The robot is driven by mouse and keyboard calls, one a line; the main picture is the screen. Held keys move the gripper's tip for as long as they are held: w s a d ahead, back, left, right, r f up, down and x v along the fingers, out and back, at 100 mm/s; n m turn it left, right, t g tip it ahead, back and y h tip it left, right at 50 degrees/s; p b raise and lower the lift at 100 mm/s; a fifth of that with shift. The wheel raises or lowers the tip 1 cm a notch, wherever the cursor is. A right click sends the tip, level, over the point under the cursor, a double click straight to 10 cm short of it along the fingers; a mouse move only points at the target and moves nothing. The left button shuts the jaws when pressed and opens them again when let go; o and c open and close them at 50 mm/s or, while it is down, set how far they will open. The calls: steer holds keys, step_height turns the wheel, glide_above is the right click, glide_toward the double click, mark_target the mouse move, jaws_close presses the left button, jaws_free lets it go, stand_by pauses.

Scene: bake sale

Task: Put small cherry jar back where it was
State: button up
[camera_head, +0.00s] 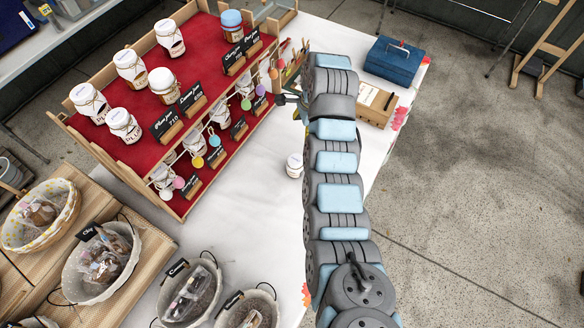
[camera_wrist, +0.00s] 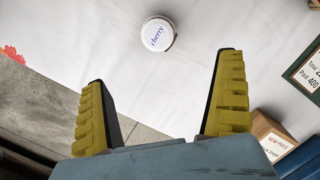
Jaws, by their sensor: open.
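The small cherry jar (camera_head: 295,165) stands on the white tablecloth, just left of my arm in the head view. In the wrist view its round white lid (camera_wrist: 158,34) reads "cherry" and lies beyond my fingertips, apart from them. My gripper (camera_wrist: 163,70) is open and empty, with its two yellow-padded fingers spread wide. In the head view my gripper (camera_head: 287,98) shows only in part at the far end of my arm, beside the right end of the stand.
A red-lined wooden stand (camera_head: 200,55) holds several larger jars above and small jars with tags below. A cardboard box (camera_head: 377,103) and a blue box (camera_head: 394,62) sit right of my arm. Baskets (camera_head: 105,262) line the front left.

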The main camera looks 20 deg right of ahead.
mark_target(296, 158)
steer(key=f+b, duration=0.1)
steer(key=f, duration=0.3)
steer(key=a+f+b, duration=0.1)
steer(key=f, duration=0.3)
steer(key=f+b, duration=0.1)
steer(key=f, duration=0.3)
steer(key=shift+w+a+f+b, duration=0.1)
steer(key=shift+a+b, duration=0.3)
steer(key=shift+a+f+b, duration=0.15)
steer(key=shift+f+b, duration=0.1)
steer(key=shift+f, duration=1.05)
steer(key=shift+a+f+b, duration=0.15)
steer(key=shift+f+b, duration=0.05)
steer(key=shift+f, duration=1.05)
steer(key=c, duration=1.4)
steer(key=shift+r, duration=0.1)
steer(key=shift+r, duration=0.1)
